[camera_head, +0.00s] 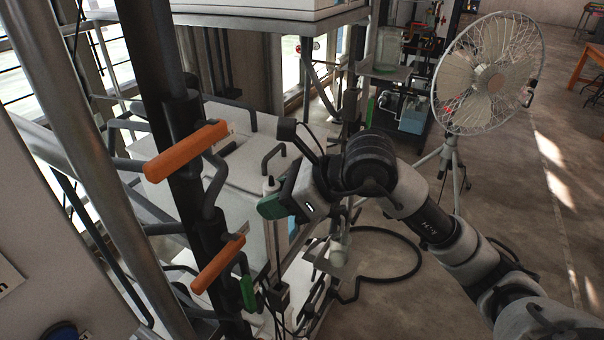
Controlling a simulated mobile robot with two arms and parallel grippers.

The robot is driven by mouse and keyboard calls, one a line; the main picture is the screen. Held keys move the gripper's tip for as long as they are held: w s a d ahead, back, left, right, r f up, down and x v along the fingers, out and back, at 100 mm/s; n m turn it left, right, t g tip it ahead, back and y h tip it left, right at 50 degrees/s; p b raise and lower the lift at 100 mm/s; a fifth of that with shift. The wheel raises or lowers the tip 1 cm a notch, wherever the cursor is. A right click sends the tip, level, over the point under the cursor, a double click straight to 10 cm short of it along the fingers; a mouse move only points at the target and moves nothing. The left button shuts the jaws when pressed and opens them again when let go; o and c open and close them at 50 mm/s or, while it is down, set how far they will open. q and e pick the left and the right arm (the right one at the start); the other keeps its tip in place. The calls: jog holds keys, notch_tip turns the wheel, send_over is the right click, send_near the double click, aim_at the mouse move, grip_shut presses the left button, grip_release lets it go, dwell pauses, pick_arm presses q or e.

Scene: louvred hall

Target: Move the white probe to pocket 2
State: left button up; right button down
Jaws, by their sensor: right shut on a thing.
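My right gripper (276,206) has green finger pads and reaches in from the lower right, near the middle of the picture. It is shut on a slim, pale upright piece that looks like the white probe (271,187). The probe's dark tip shows just above the fingers, and a thin length runs down below them. The fingers hide its middle. I cannot make out pocket 2 or any number marking. My left gripper is not in view.
A dark post with two orange handles (186,151) stands left of the gripper. A white cabinet (235,135) with black pull bars is behind. A black hose (418,262) loops on the floor. A fan (490,75) stands on a tripod at right, with open floor beyond.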

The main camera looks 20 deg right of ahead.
aim_at(276, 243)
jog(key=shift+s+a+f, duration=0.25)
jog(key=shift+a, duration=0.2)
jog(key=shift+s+f, duration=0.1)
jog(key=shift+f, duration=0.1)
jog(key=shift+d+f+b, duration=0.25)
jog(key=shift+f+b, duration=0.2)
jog(key=shift+f, duration=0.1)
notch_tip(276, 243, down, 6)
jog(key=b, duration=0.4)
jog(key=shift+f+b, duration=0.15)
jog(key=shift+b, duration=0.2)
jog(key=shift+f+b, duration=0.8)
jog(key=shift+b, duration=0.15)
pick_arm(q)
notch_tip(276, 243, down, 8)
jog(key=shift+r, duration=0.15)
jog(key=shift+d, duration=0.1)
pick_arm(e)
jog(key=shift+r, duration=0.25)
jog(key=shift+f, duration=0.1)
